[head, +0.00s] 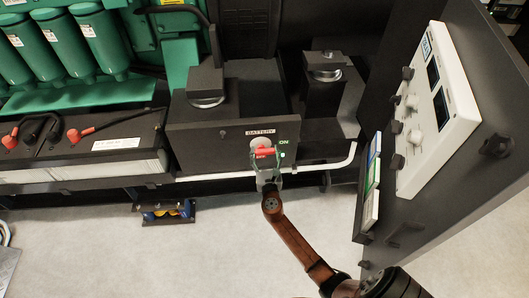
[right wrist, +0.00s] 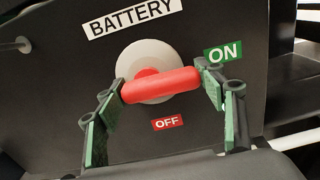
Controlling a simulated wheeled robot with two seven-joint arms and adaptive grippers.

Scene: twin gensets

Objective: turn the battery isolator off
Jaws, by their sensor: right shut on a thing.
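The battery isolator is a red handle (right wrist: 160,86) on a round pale grey base (right wrist: 143,58), on a dark box under a BATTERY label (right wrist: 133,15). In the right wrist view the handle lies nearly level, its right end slightly raised towards the green ON label (right wrist: 223,52). The red OFF label (right wrist: 168,123) is below it. In the head view the handle (head: 265,152) shows small above my right gripper (head: 267,167). My right gripper's green-padded fingers (right wrist: 161,93) are at the handle's two ends, shut on it. My left gripper is not in view.
A slanted control panel (head: 432,110) with knobs and screens stands close on the right of my right arm. A white pipe (head: 325,166) runs below the isolator box. A battery (head: 110,150) and green engine parts (head: 60,45) are at left. The floor (head: 150,260) is mostly clear.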

